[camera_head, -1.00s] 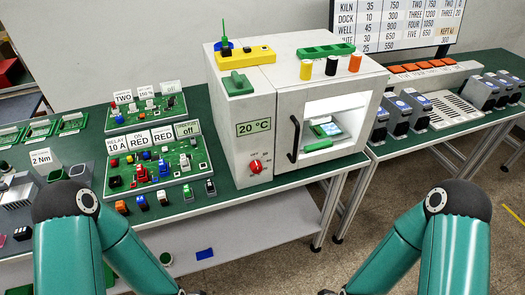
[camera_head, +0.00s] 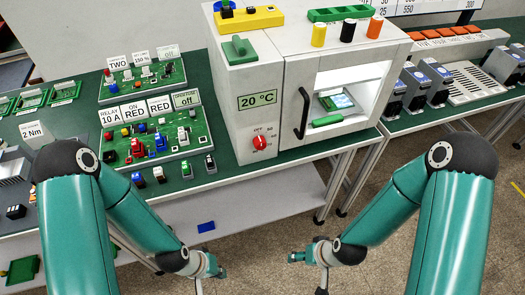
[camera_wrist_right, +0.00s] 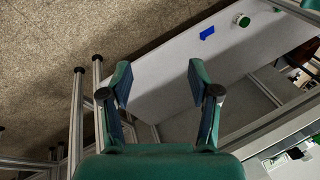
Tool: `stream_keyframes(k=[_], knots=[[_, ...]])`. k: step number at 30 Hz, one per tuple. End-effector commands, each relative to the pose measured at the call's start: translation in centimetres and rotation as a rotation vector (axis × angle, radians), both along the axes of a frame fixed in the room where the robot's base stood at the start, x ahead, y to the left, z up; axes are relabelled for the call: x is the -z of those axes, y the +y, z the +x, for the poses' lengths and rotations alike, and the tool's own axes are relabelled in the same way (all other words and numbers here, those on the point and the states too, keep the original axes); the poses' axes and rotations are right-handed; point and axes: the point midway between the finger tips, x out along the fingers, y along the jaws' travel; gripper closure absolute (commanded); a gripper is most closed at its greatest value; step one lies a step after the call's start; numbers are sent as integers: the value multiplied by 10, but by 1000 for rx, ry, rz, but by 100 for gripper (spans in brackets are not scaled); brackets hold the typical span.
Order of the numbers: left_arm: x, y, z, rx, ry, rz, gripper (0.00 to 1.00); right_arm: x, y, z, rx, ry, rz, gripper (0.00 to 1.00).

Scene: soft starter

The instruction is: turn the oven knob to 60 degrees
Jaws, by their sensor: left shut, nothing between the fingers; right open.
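The red oven knob (camera_head: 260,143) is on the front panel of the pale grey oven (camera_head: 247,70), under a display (camera_head: 257,99) reading 20 °C. "OFF" is printed beside the knob; its exact angle is too small to read. My left gripper (camera_head: 208,267) is low in front of the bench, below and left of the knob, shut and empty. My right gripper (camera_head: 302,256) is below and right of the knob, apart from it. In the right wrist view its fingers (camera_wrist_right: 160,78) are spread with nothing between them.
The oven door handle (camera_head: 302,113) is right of the knob; the lit chamber holds a green board. Circuit boards (camera_head: 152,130) with small parts lie left on the green bench. A lower shelf (camera_head: 225,208) holds a blue piece (camera_head: 206,227).

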Motion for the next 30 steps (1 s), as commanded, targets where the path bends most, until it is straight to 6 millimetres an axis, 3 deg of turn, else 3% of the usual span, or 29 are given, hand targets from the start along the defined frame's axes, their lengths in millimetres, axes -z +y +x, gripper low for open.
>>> stream_keyframes(k=[1, 5, 9, 12, 16, 21, 25, 30], knots=[[26, 0, 0, 0, 1, 0, 100, 10, 3, 17, -39, -75, -18, 39], [74, 0, 0, 0, 1, 0, 100, 2, 12, 67, -173, -322, -90, 39], [133, 0, 0, 0, 1, 0, 100, -29, 31, 113, -328, -646, -197, 39], [173, 0, 0, 0, 1, 0, 100, -61, 47, 131, -419, -872, -281, 39], [222, 0, 0, 0, 1, 0, 100, -106, 63, 134, -499, -1145, -397, 39], [268, 0, 0, 0, 1, 0, 100, -155, 71, 117, -536, -1408, -531, 39], [287, 0, 0, 0, 0, 0, 100, -179, 70, 102, -537, -1520, -597, 39], [290, 0, 0, 0, 0, 0, 100, -194, 69, 95, -536, -1572, -637, 39]])
